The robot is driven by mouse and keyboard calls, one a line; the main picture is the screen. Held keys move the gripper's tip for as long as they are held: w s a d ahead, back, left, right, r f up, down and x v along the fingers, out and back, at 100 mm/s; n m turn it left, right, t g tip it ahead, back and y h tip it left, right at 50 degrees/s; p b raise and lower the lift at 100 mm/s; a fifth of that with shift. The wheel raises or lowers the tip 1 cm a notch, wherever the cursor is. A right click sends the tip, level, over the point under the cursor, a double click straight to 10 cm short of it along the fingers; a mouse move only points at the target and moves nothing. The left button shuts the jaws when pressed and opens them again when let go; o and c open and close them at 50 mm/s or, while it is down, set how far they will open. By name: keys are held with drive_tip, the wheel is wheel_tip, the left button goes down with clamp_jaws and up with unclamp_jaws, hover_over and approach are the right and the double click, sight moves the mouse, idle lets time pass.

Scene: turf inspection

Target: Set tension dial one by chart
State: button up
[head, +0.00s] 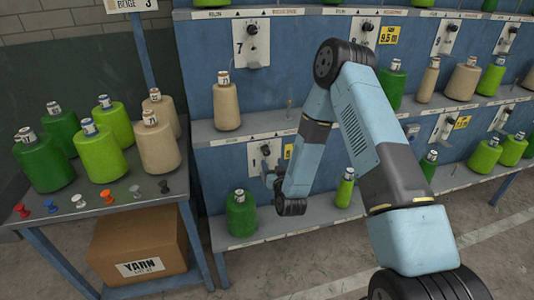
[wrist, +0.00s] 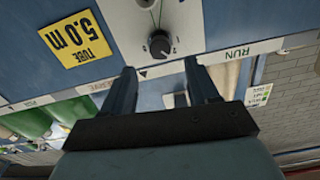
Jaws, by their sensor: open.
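A black tension dial (wrist: 159,44) with a light pointer mark sits on a white plate in the wrist view. It lies just beyond my fingertips, between their lines. My gripper (wrist: 160,68) is open and empty, its two dark fingers apart and not around the dial. In the head view my gripper (head: 271,178) is at the lower left panel, close to a dial (head: 265,150) on a white plate. Another dial (head: 252,28) sits above, on a plate marked 7. A sign (head: 130,4) reading BEIGE 3 is cut off at the top.
A yellow tag (wrist: 76,38) reads TUBE 5.0 m beside the dial. Green and beige yarn cones stand on the blue rack's shelves (head: 320,222). The left table (head: 125,190) holds several cones and coloured pegs. A yarn box (head: 138,245) is beneath it.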

sight(267, 154)
drive_tip(key=x, duration=0.9)
drive_tip(key=shift+c, duration=0.2)
drive_tip(key=c, duration=1)
